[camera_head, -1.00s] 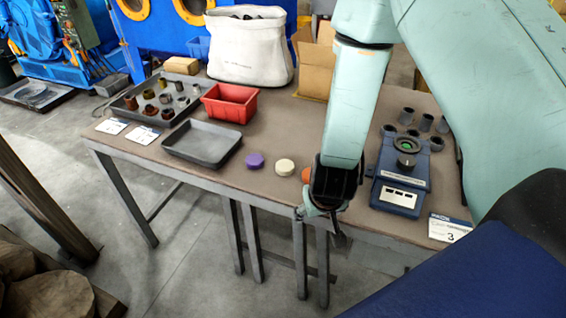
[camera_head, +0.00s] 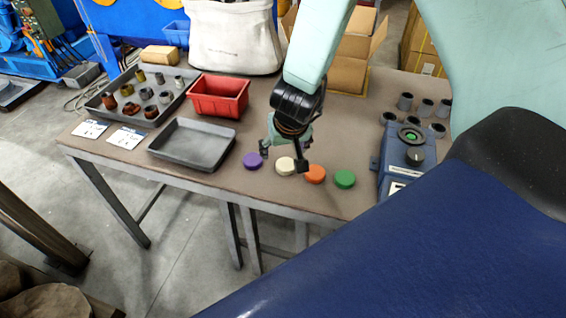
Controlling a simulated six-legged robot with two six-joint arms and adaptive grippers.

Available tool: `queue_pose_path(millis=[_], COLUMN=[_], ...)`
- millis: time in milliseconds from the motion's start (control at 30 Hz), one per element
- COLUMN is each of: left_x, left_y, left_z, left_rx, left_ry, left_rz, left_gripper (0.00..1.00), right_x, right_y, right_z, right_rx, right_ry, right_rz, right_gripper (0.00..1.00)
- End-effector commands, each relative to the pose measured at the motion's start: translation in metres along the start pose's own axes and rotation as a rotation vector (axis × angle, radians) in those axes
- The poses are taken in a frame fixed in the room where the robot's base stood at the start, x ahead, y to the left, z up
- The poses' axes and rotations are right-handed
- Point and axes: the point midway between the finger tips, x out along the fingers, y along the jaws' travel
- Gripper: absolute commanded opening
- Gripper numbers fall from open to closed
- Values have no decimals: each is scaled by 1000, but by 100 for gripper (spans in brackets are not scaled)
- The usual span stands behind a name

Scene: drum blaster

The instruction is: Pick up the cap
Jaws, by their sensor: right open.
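Several round caps lie in a row near the front edge of the table: a purple cap (camera_head: 252,161), a cream cap (camera_head: 285,166), an orange cap (camera_head: 315,174) and a green cap (camera_head: 345,179). My right gripper (camera_head: 284,158) is open and points down over the cream cap, with one finger towards the purple cap and the other between the cream and orange caps. It appears empty. I cannot tell its exact height above the caps. My left gripper is not in view.
An empty grey tray (camera_head: 218,157) lies left of the caps, with a red bin (camera_head: 219,84) behind it. A tray of metal fittings (camera_head: 92,103) is at the far left. A blue device (camera_head: 386,170) stands right of the green cap, near several grey cylinders (camera_head: 425,107).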

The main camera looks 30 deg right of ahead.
Motion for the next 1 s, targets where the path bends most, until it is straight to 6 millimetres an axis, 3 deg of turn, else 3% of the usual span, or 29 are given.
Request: queue_pose_path(millis=[33,267,567,833,1000], left_x=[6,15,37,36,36], left_y=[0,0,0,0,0], left_z=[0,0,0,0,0], left_rx=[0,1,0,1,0], left_ry=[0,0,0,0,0], left_rz=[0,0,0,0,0], left_gripper=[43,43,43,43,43], right_x=[9,23,63,64,64], right_y=[1,5,9,8,8], right_z=[3,6,8,5,5], right_rx=[1,2,1,-1,0], right_ry=[-2,-1,-2,0,0], right_rz=[1,1,1,0,0], right_gripper=[75,75,75,74,59])
